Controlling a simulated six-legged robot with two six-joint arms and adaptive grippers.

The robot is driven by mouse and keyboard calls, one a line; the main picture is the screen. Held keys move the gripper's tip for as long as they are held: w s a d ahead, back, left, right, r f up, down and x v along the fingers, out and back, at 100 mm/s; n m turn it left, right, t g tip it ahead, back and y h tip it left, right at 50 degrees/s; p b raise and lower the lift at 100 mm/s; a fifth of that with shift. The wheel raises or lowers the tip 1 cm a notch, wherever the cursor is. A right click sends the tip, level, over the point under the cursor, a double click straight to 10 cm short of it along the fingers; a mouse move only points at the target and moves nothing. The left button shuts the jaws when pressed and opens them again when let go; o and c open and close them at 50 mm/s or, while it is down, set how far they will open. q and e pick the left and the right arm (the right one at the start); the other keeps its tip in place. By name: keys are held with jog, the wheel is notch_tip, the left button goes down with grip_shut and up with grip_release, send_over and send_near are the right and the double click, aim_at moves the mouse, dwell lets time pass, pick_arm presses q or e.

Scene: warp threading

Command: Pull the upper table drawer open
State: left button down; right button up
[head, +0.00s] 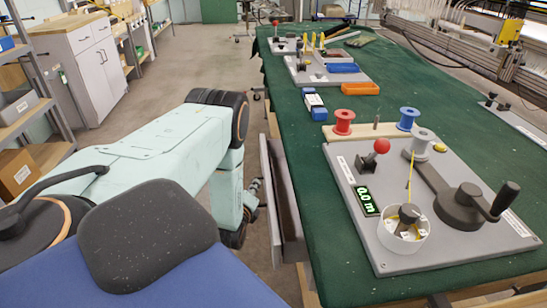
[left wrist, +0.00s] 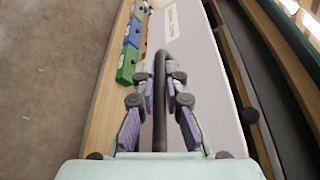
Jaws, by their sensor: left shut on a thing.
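The upper drawer (head: 287,190) is at the left side of the green-covered table (head: 315,215) in the head view. It stands a little way out, with a dark strip of its inside showing behind the front panel. The left wrist view shows its pale grey front (left wrist: 205,75) with a white label. A black bar handle (left wrist: 159,125) runs along this front. My left gripper (left wrist: 161,82) has its fingers on both sides of the bar and is shut on it. In the head view my left gripper (head: 254,190) is at the drawer front, its fingertips mostly hidden. My right gripper is out of view.
A grey board with a crank (head: 485,205), a red-knobbed lever (head: 376,152) and a white cup (head: 404,240) lies on the table. Blue and green boxes (left wrist: 127,62) sit on a wooden shelf beside the drawer front.

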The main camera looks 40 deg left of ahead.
pick_arm(q)
jog(key=s+a+p, duration=0.4)
jog(key=s+a, duration=0.7)
jog(key=s, duration=0.2)
jog(key=shift+s+p, duration=0.25)
jog(key=shift+p, duration=0.1)
jog(key=c, duration=1.7)
grip_release()
jog(key=v, duration=1.2)
